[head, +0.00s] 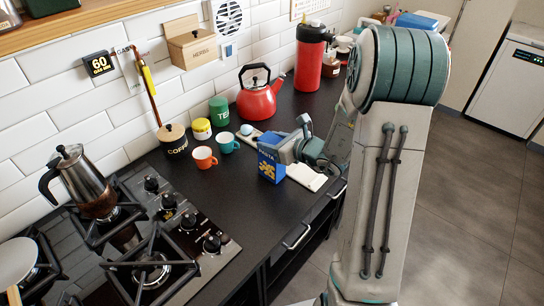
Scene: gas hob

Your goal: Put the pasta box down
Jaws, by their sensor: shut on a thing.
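The pasta box (270,165) is blue with a yellow picture on its front and stands upright at the worktop's front part, right of the cups. My gripper (285,150) is shut on it from the right, near its upper part. The fingertips are partly hidden by the box and the gripper body. The box's bottom looks close to the black worktop (225,205); I cannot tell whether it touches.
An orange cup (204,158) and a teal cup (227,142) stand left of the box. A white board (306,176) lies beside it at the right. A red kettle (260,98) stands behind. The gas hob (150,235) is at the left, with clear worktop between.

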